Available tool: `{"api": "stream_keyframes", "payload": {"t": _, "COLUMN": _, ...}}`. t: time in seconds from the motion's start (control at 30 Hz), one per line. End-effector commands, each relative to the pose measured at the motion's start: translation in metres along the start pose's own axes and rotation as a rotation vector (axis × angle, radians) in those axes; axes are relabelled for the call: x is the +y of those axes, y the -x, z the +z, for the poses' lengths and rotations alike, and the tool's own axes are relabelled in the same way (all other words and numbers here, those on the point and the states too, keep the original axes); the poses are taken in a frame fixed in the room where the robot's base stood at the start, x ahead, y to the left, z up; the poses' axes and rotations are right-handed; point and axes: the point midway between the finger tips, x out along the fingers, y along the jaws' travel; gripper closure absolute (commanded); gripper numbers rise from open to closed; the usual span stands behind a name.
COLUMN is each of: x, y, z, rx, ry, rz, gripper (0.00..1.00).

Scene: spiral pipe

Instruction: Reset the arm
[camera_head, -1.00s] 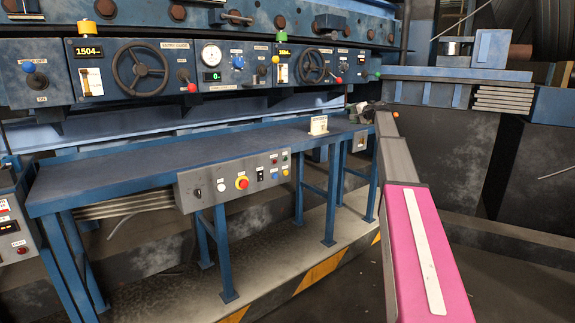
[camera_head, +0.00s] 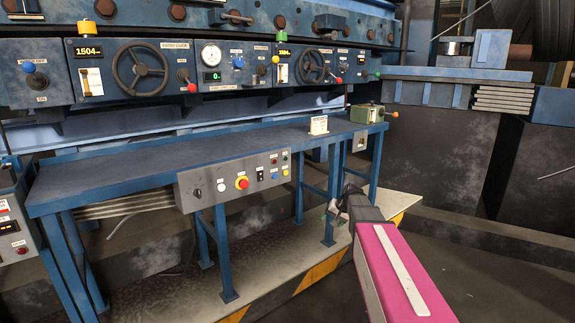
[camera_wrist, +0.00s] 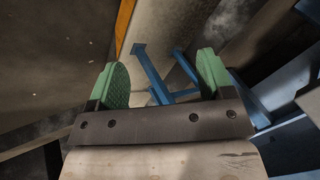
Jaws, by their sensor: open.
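My arm (camera_head: 405,270), with its pink cover, reaches in from the lower right of the head view. My gripper (camera_head: 335,212) is at its end, small and low, in front of the right legs of the blue bench (camera_head: 110,182). In the wrist view my gripper (camera_wrist: 160,82) has two green-padded fingers standing wide apart. Nothing is between them. Behind them are the floor and blue bench legs (camera_wrist: 155,75).
A green device with a red-tipped handle (camera_head: 368,113) and a small white sign (camera_head: 318,125) stand on the bench's right part. A control box (camera_head: 235,180) hangs on its front edge. A machine panel with handwheels (camera_head: 140,68) is behind. Open floor (camera_head: 500,280) lies to the right.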

Motion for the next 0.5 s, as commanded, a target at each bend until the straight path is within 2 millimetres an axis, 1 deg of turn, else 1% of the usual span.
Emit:
{"api": "stream_keyframes", "payload": {"t": 0.03, "x": 0.007, "y": -0.003, "z": 0.037, "rx": -0.030, "ry": 0.020, "rz": 0.036, "gripper": 0.26}}
{"api": "stream_keyframes", "payload": {"t": 0.07, "x": 0.012, "y": -0.005, "z": 0.052, "rx": -0.046, "ry": 0.033, "rz": 0.058, "gripper": 0.26}}
{"api": "stream_keyframes", "payload": {"t": 0.1, "x": 0.018, "y": -0.007, "z": 0.073, "rx": -0.068, "ry": 0.050, "rz": 0.089, "gripper": 0.26}}
{"api": "stream_keyframes", "payload": {"t": 0.17, "x": 0.027, "y": -0.010, "z": 0.105, "rx": -0.103, "ry": 0.077, "rz": 0.135, "gripper": 0.26}}
{"api": "stream_keyframes", "payload": {"t": 0.2, "x": 0.033, "y": -0.011, "z": 0.126, "rx": -0.126, "ry": 0.096, "rz": 0.166, "gripper": 0.26}}
{"api": "stream_keyframes", "payload": {"t": 0.27, "x": 0.043, "y": -0.010, "z": 0.157, "rx": -0.161, "ry": 0.124, "rz": 0.213, "gripper": 0.26}}
{"api": "stream_keyframes", "payload": {"t": 0.3, "x": 0.049, "y": -0.010, "z": 0.176, "rx": -0.184, "ry": 0.142, "rz": 0.243, "gripper": 0.26}}
{"api": "stream_keyframes", "payload": {"t": 0.4, "x": 0.063, "y": -0.006, "z": 0.217, "rx": -0.233, "ry": 0.183, "rz": 0.309, "gripper": 0.26}}
{"api": "stream_keyframes", "payload": {"t": 0.5, "x": 0.073, "y": -0.002, "z": 0.246, "rx": -0.269, "ry": 0.215, "rz": 0.359, "gripper": 0.26}}
